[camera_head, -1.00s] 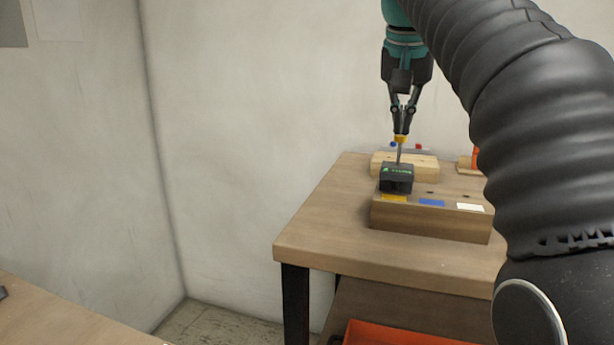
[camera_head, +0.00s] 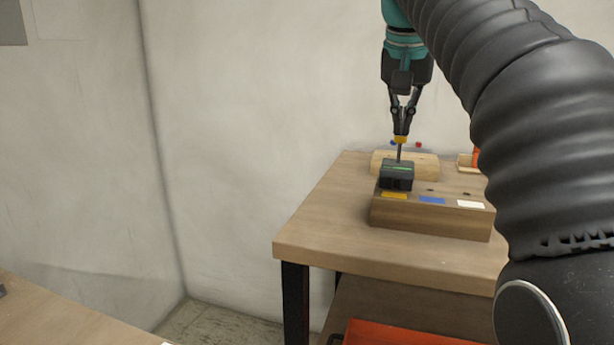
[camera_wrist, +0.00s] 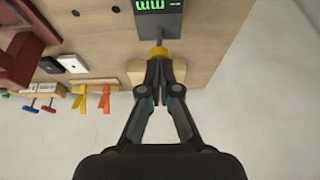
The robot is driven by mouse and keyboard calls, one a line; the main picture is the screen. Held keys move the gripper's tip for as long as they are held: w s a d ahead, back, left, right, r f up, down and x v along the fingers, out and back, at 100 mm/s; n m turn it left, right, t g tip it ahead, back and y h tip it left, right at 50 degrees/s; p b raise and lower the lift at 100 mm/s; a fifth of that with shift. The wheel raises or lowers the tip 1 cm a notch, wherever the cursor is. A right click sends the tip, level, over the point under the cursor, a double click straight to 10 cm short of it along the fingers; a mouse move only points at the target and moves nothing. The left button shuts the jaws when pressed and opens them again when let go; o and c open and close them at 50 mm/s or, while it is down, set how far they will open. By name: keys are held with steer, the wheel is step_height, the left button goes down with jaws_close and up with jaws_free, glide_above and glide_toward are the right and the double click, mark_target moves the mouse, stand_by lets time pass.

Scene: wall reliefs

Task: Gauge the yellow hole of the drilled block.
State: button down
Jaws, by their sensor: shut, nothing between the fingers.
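The drilled block (camera_head: 430,222) is a long wooden block on the table, with yellow (camera_head: 394,196), blue (camera_head: 432,202) and white (camera_head: 470,205) labels along its front top edge. A dark gauge box (camera_head: 397,181) with a green display is directly behind the yellow label and hides the hole there. I cannot tell whether it touches the block. A thin rod with a yellow collar (camera_head: 400,139) rises from it. My gripper (camera_head: 402,130) points down with its fingertips shut at the collar. In the wrist view the gauge (camera_wrist: 158,14) shows dashes and "mm", upside down.
A lighter wooden block (camera_head: 425,166) stands behind the drilled block. Orange, red and blue handled tools show in the wrist view (camera_wrist: 92,98). A red bin (camera_head: 400,335) is below the table. The table's left front (camera_head: 325,225) is clear.

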steer(key=shift+f+b, duration=0.3)
steer(key=shift+f, duration=0.1)
steer(key=shift+r+p, duration=1.4)
steer(key=shift+p, duration=0.05)
steer(key=shift+r, duration=2.1)
steer(key=shift+s, duration=0.1)
